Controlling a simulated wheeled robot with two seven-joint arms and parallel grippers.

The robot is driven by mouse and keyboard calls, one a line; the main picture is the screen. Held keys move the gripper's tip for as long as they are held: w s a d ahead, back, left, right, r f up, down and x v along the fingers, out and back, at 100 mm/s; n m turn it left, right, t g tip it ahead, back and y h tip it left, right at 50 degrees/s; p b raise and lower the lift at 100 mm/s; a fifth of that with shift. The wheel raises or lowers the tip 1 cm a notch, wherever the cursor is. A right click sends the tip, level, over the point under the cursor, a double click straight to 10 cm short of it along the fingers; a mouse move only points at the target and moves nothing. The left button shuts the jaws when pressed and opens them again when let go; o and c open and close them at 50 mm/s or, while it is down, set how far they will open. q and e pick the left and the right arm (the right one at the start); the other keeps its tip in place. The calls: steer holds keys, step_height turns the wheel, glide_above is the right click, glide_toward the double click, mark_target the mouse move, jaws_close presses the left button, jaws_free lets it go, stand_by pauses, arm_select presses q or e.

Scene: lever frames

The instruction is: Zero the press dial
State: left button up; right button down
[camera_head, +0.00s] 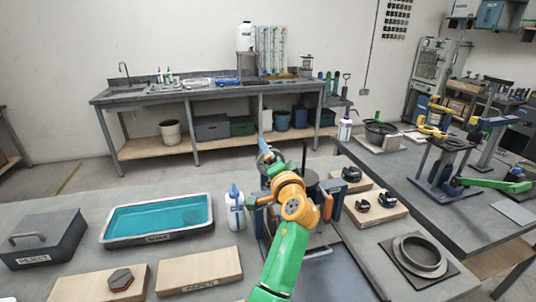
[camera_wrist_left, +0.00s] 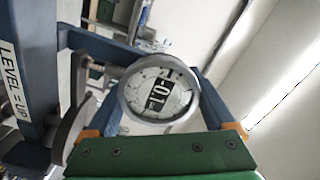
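The press dial (camera_wrist_left: 158,92) is a round gauge with a pale face, a grey rim and a dark number window. It fills the middle of the left wrist view, its digits turned on their side and hard to read. My left gripper (camera_wrist_left: 160,80) has its two blue fingers spread apart, one on each side of the dial. I cannot tell whether they touch the rim. My right gripper is not in view.
A white bottle (camera_head: 235,208), a teal tray (camera_head: 158,240) and a wooden board (camera_head: 200,268) lie left of the press. Boards with dark parts (camera_head: 375,212) and a ring fixture (camera_head: 420,262) lie right.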

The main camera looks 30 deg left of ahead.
arm_select(q)
steer(key=shift+d, duration=0.15)
steer(key=c, duration=0.7)
steer(key=shift+c, duration=0.2)
steer(key=n+b, duration=0.1)
steer(key=b, duration=0.1)
steer(key=n+b, duration=0.2)
steer(key=shift+s+f, duration=0.1)
steer(key=shift+f, duration=0.1)
steer(key=shift+r+b, duration=0.2)
steer(key=shift+b, duration=0.1)
steer(key=shift+r+n, duration=0.1)
steer(key=shift+n, duration=0.2)
